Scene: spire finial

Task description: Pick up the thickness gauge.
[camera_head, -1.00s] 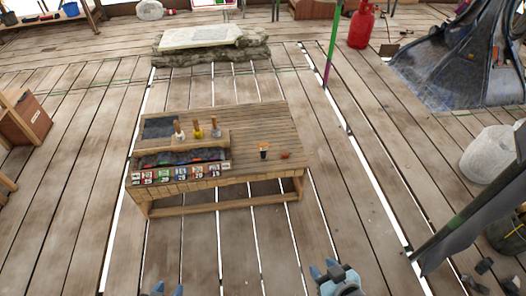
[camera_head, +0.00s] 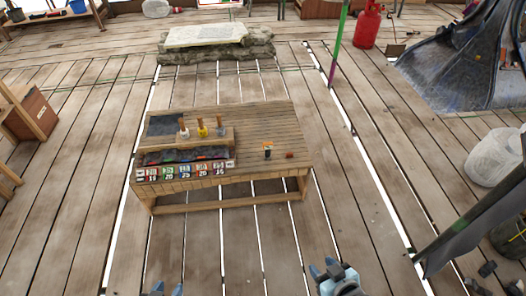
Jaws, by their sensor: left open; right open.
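A low wooden table (camera_head: 275,125) stands ahead of me on the plank floor. On its right part is a small dark upright item with an orange top (camera_head: 267,151). Just right of it is a small reddish-brown item (camera_head: 289,155). They are too small to tell which one is the thickness gauge. My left gripper (camera_head: 166,290) shows only its tips at the bottom edge, open and empty. My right gripper (camera_head: 322,268) is open and empty at the bottom edge. Both are well short of the table and apart from it.
The table's left part holds a rack with several wooden-handled tools (camera_head: 202,131) and a row of numbered tags (camera_head: 185,171). A stone slab (camera_head: 205,36) lies behind. A red gas cylinder (camera_head: 368,26) and a white sack (camera_head: 494,157) stand right. The floor before the table is clear.

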